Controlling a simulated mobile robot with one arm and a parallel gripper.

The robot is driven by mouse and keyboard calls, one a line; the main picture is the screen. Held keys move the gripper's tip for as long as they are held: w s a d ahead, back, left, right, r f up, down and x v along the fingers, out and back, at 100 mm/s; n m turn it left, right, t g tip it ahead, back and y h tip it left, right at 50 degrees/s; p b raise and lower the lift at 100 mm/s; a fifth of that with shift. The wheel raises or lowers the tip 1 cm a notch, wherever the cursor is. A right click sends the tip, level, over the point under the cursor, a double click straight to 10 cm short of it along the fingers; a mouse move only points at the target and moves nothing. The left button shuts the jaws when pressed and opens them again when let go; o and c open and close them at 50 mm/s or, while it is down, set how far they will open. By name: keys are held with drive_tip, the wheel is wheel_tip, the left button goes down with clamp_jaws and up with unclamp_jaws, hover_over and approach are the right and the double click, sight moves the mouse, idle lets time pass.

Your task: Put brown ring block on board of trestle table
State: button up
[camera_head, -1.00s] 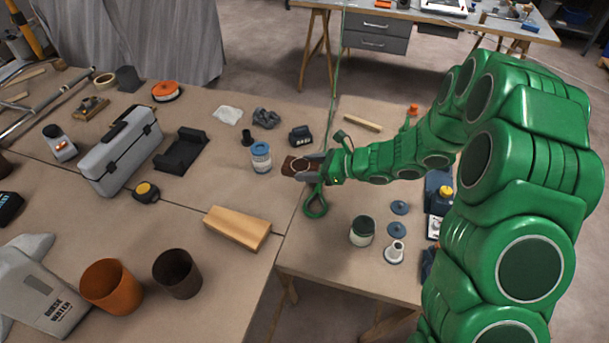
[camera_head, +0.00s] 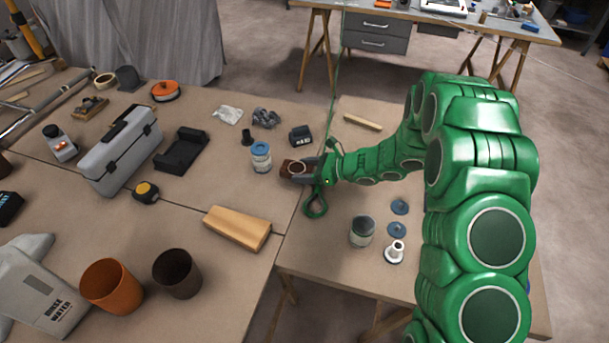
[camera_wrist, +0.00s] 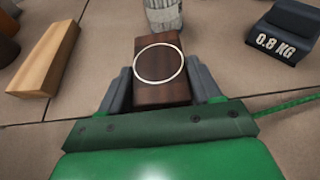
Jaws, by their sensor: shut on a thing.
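The brown ring block (camera_head: 292,168) is a dark wooden block with a pale ring on its top. My gripper (camera_head: 303,170) is shut on it; in the wrist view the block (camera_wrist: 160,92) sits between the two grey fingers (camera_wrist: 161,91). The block is over the near brown board (camera_head: 330,240), just right of a blue-lidded jar (camera_head: 261,157); I cannot tell whether it touches the board. Wooden trestle legs show under this board. Another trestle table (camera_head: 470,22) with grey drawers stands at the back.
A wooden wedge (camera_head: 237,228), a dark weight (camera_head: 301,135), a dark-lidded jar (camera_head: 362,231) and a white funnel-like piece (camera_head: 395,251) stand around my gripper. A grey toolbox (camera_head: 120,150) is on the left. Bare board lies between the wedge and the blue-lidded jar.

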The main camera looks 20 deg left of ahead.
drive_tip(key=shift+f, duration=1.15)
drive_tip(key=shift+f, duration=0.1)
drive_tip(key=o, duration=1.1)
drive_tip(key=v, duration=1.2)
